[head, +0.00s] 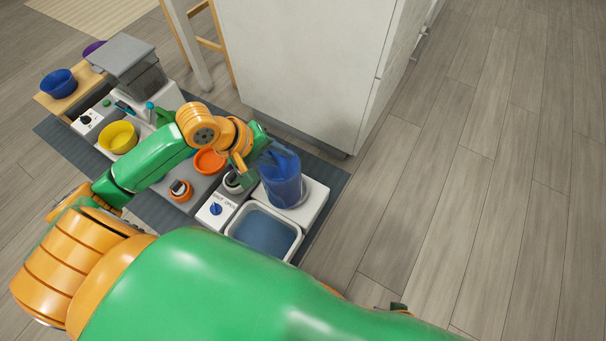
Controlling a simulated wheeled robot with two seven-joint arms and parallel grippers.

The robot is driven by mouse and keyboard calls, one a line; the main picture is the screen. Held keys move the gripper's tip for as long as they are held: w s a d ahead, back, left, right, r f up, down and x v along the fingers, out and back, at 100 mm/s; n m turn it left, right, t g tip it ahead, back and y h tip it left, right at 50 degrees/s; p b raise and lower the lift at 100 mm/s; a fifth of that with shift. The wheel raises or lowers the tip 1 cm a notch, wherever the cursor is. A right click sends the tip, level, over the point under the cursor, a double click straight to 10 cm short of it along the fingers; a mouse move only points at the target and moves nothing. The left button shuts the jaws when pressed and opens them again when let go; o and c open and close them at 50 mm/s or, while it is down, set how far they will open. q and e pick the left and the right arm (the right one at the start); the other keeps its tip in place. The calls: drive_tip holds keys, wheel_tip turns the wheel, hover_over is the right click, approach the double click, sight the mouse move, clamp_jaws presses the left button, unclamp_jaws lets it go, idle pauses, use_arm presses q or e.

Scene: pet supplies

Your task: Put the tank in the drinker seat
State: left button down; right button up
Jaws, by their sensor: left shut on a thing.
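The tank (284,185) is a translucent blue vessel standing upright over the white drinker base (315,203), at the right end of the mat. My left gripper (268,148) is shut on the tank near its top. The wrist and fingers hide part of its upper left side. I cannot tell whether the tank's bottom rests in the seat or hangs just above it. The drinker's basin (264,232) with blue-grey water is in front of the tank. My right gripper is not clearly visible.
A white cabinet (300,60) stands close behind the mat (337,190). A blue bowl (59,83) sits on a wooden stand. The right floor is clear.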

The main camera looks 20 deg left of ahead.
use_arm(q)
drive_tip(key=s+a+f+n+t+y+p, duration=0.2)
drive_tip(key=s+a+f+n+y, duration=0.15)
drive_tip(key=a+f+n, duration=0.2)
drive_tip(key=w+d+r+b+x, duration=0.1)
drive_tip(key=b+x, duration=0.5)
drive_tip(key=x, duration=0.3)
drive_tip(key=w+d+b+x, duration=0.1)
drive_tip(key=b+x, duration=0.5)
drive_tip(key=x, duration=0.3)
drive_tip(key=shift+w+r+n+b, duration=0.2)
drive_tip(key=shift+r+n+b, duration=0.05)
drive_tip(key=shift+n+b, duration=0.2)
use_arm(e)
drive_tip(key=w+a+r+t+y, duration=0.1)
drive_tip(key=w+a+r+t, duration=0.1)
drive_tip(key=w+r+t, duration=0.3)
drive_tip(key=w+a+r+t+y, duration=0.1)
drive_tip(key=w+a+r+t, duration=0.2)
drive_tip(key=w+r, duration=0.8)
drive_tip(key=shift+w+a+r+t, duration=0.4)
drive_tip(key=shift+r+t, duration=0.6)
drive_tip(key=shift+r, duration=1.9)
use_arm(q)
drive_tip(key=shift+f, duration=0.1)
use_arm(e)
drive_tip(key=shift+n, duration=0.3)
use_arm(q)
drive_tip(key=c, duration=0.7)
unclamp_jaws()
